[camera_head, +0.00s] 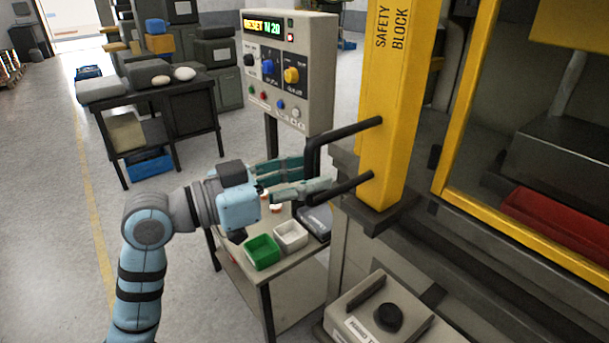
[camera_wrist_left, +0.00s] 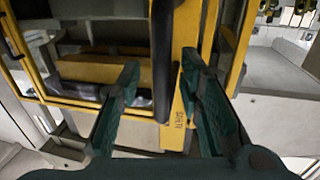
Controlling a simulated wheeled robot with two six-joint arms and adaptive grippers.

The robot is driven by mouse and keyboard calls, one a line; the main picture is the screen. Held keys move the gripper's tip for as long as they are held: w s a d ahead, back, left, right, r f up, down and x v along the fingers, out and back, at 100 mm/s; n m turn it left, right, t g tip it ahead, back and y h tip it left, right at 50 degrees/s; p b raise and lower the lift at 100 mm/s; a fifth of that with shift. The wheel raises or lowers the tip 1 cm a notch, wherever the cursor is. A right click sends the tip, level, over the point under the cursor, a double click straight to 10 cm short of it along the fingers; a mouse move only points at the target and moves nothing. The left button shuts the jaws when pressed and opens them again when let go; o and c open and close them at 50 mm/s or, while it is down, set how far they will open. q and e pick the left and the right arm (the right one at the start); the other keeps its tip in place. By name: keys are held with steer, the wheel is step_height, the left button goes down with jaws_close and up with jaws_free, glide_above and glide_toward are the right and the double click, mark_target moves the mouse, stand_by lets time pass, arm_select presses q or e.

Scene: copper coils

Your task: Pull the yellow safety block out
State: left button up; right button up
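The yellow safety block (camera_head: 392,95) stands upright at the front of the machine, its lettering near the top. A black bar handle (camera_head: 345,133) sticks out from its side towards my left gripper. My left gripper (camera_head: 315,172) is open at the handle's outer bar. In the left wrist view, the handle (camera_wrist_left: 162,50) runs upright between the two spread green fingers (camera_wrist_left: 160,62), with gaps visible on both sides. The lettered yellow block (camera_wrist_left: 179,130) shows behind it. I cannot tell whether a finger touches the handle. My right gripper is not in view.
A grey control panel (camera_head: 288,70) stands behind my left gripper. A small table (camera_head: 232,278) with a green bin (camera_head: 262,252) and a white bin (camera_head: 291,235) is below. The yellow-framed machine (camera_head: 465,95) fills the right. The floor at left is clear.

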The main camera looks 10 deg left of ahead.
arm_select(q)
steer(key=v, duration=0.7)
steer(key=shift+s+a, duration=0.25)
